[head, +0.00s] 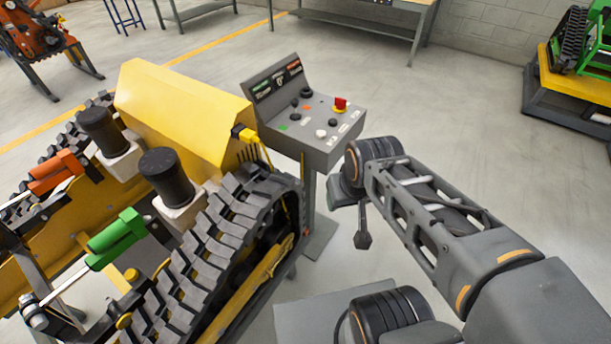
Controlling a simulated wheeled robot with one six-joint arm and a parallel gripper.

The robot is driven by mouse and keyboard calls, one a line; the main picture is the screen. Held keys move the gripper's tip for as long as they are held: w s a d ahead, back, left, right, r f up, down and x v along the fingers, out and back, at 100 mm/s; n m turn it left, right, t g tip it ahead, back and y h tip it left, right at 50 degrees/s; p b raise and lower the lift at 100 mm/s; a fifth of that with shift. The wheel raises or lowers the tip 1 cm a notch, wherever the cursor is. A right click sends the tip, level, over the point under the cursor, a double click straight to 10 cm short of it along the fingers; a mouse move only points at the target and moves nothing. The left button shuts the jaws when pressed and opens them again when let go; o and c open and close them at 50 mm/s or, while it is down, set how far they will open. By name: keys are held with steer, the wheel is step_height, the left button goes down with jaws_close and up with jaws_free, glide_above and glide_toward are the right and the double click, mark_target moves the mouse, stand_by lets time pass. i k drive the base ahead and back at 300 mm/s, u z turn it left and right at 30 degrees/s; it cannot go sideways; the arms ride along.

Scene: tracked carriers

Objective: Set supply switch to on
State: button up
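A grey control box (315,133) stands on a post beside the yellow tracked machine. My arm reaches in from the lower right. Its end, with my gripper (363,238), hangs to the right of the box's post, lower than the box top and apart from the controls. Whether the fingers are open or shut does not show.
The yellow tracked carrier (185,105) fills the left, its black track (215,235) close to the box. A yellow plug and cable (244,133) sit between them. Benches (365,25) stand at the back, another machine (575,85) at the right. The floor behind the box is clear.

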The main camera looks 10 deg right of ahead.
mark_target(340, 103)
steer(key=k, duration=1.1)
steer(key=z, duration=0.9)
steer(key=i, duration=1.4)
steer(key=u, duration=0.7)
steer(key=i, duration=0.95)
steer(key=u, duration=0.9)
